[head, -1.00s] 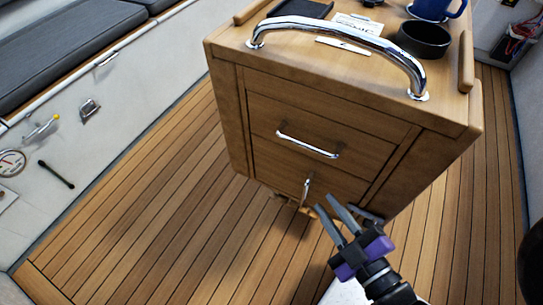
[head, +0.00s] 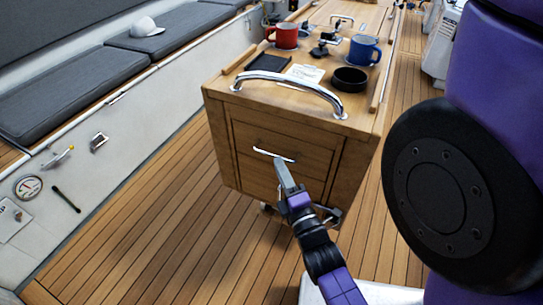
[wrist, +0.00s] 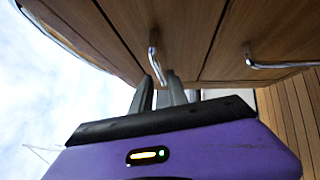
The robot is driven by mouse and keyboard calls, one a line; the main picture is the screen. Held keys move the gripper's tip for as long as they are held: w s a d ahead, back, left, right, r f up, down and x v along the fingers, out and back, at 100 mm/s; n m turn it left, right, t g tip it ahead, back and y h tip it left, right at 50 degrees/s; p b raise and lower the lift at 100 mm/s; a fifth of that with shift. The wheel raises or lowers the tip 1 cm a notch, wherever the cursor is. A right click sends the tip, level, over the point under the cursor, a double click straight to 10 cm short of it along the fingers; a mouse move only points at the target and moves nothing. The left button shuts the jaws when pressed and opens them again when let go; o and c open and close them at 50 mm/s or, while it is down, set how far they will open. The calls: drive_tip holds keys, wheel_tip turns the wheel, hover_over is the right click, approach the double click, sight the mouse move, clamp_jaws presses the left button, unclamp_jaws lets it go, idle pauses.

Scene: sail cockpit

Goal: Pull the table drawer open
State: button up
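The wooden table (head: 216,112) stands ahead of me, with the drawer front (head: 258,138) flush in its near face, so the drawer looks shut. The drawer's chrome bar handle (head: 268,153) runs across that front and also shows in the wrist view (wrist: 154,55). My gripper (head: 286,163) is at the handle's right part, and its fingers hide some of it. In the wrist view my gripper (wrist: 161,82) has its two fingers apart, with the handle's end at or just beyond the fingertips. I cannot tell whether they touch it.
A second chrome handle (wrist: 278,65) shows lower on the table in the wrist view. A chrome rail (head: 290,82) arches over the near table edge. Mugs (head: 365,50) and a black bowl (head: 350,79) stand on top. Bench seats (head: 85,60) line the left. The plank floor between is clear.

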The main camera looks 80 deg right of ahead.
sight(275, 155)
drive_tip(key=x, duration=0.4)
drive_tip(key=shift+w+d, duration=0.2)
drive_tip(key=shift+d, duration=0.15)
clamp_jaws()
idle(1.2)
